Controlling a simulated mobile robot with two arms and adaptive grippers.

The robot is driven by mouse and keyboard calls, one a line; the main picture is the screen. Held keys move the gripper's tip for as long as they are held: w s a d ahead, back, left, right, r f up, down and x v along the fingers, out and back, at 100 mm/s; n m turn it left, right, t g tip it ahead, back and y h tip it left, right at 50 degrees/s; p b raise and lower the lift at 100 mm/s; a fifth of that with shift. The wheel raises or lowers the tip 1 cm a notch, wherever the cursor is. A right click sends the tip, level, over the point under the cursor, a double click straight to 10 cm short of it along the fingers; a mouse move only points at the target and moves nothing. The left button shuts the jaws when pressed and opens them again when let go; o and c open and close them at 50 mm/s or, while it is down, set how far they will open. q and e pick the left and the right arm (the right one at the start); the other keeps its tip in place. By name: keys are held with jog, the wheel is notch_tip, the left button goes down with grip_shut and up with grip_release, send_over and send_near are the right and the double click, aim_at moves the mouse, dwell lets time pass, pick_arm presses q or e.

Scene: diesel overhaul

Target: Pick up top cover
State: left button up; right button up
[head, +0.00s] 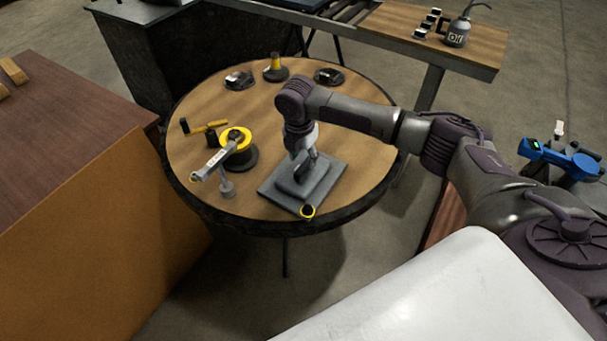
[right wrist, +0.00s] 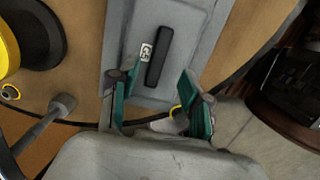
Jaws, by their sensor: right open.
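The top cover (head: 327,184) is a grey rectangular plate with a raised middle, lying flat at the near right of the round table. In the right wrist view the cover (right wrist: 190,35) carries a black bar handle (right wrist: 158,57) and a small white label. My right gripper (head: 303,168) is over the cover and hides part of it. In the right wrist view its teal fingers (right wrist: 159,80) stand apart on either side of the handle's near end, with nothing held. Contact with the cover cannot be told. My left gripper is out of view.
A brown cabinet (head: 80,190) stands left; a workbench (head: 420,35) stands behind.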

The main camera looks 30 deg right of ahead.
aim_at(303, 165)
jog(key=f, duration=0.4)
jog(key=shift+w+d+f, duration=0.1)
jog(key=shift+w+d, duration=0.1)
jog(key=shift+w, duration=0.15)
grip_shut()
